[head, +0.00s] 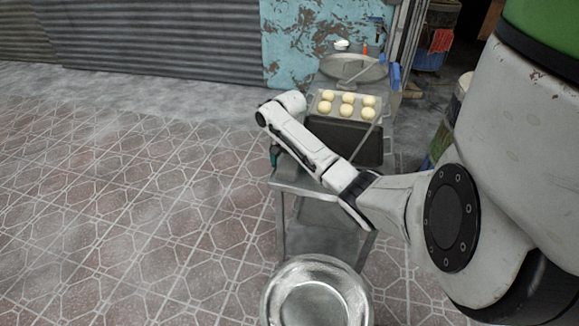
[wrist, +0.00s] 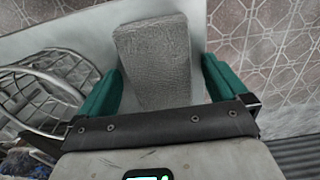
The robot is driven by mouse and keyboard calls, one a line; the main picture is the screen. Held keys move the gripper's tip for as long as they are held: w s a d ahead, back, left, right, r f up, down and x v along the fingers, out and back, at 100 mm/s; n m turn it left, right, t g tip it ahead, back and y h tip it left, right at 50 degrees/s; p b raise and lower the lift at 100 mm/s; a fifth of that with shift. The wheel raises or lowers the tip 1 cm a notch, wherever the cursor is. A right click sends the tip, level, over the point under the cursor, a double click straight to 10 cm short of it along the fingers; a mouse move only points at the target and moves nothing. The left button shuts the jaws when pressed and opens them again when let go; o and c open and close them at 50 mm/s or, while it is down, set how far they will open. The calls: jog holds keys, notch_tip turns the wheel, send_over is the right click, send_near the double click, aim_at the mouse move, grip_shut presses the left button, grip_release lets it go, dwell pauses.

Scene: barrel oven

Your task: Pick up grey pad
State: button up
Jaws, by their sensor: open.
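The grey pad (wrist: 155,60) is a rough, block-like piece lying on the pale metal table top (wrist: 85,35) in the wrist view. My gripper (wrist: 158,72) is open, with its two green fingers on either side of the pad. The near part of the pad lies between the fingers, and its near end is hidden behind the gripper's dark crossbar. I cannot tell whether the fingers touch it. In the head view my gripper (head: 275,155) shows as a small green bit at the table's left edge.
A wire rack (wrist: 45,95) stands close left of the gripper in the wrist view. In the head view, a tray (head: 326,96) of several dough balls, an empty dark tray (head: 350,142) and a round pan (head: 352,68) are on the table. A metal basin (head: 318,300) is in front. Floor is open leftward.

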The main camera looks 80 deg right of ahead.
aim_at(289, 163)
jog(key=shift+c, duration=0.4)
jog(key=c, duration=1)
jog(key=shift+o, duration=0.2)
jog(key=shift+w+r, duration=0.1)
jog(key=shift+r, duration=0.45)
notch_tip(289, 163, up, 2)
jog(key=shift+r, duration=0.1)
jog(key=s+r+p, duration=0.1)
jog(key=r, duration=0.1)
jog(key=s+a+r+p, duration=0.1)
jog(key=s+r, duration=0.1)
jog(key=s+a+r+p, duration=0.1)
jog(key=r+p, duration=0.1)
jog(key=shift+s+a+r, duration=0.1)
jog(key=shift+s+a, duration=0.1)
jog(key=shift+a, duration=0.05)
jog(key=shift+c, duration=0.6)
jog(key=s+a+r+p, duration=0.3)
jog(key=s+p, duration=0.3)
jog(key=p, duration=0.1)
jog(key=shift+a, duration=0.35)
jog(key=shift+s+a+r+p, duration=0.15)
jog(key=shift+s+a+p, duration=0.15)
jog(key=shift+s, duration=0.15)
jog(key=shift+s+a+r+p, duration=0.1)
jog(key=shift+s+a+p, duration=0.15)
jog(key=shift+s, duration=0.15)
